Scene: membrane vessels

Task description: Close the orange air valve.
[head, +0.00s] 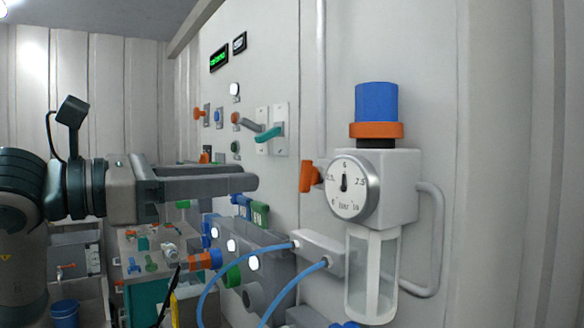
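An orange valve handle (308,176) sits on the grey wall panel just left of the round pressure gauge (350,187). It looks like the orange air valve; the gauge partly covers its mount. My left gripper (250,179) comes in from the left, level with the handle, its fingers pointing right. The fingertips end short of the handle in the picture, with a gap between. The fingers overlap from this angle, so their opening is unclear. No object shows between them. My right gripper is not in view.
The regulator has a blue knob (376,102), an orange ring (376,130) and a clear bowl (371,276). Blue hoses (208,288) run below the handle. Grey and teal levers (268,134) stick out above the gripper. Another orange knob (198,113) is farther left.

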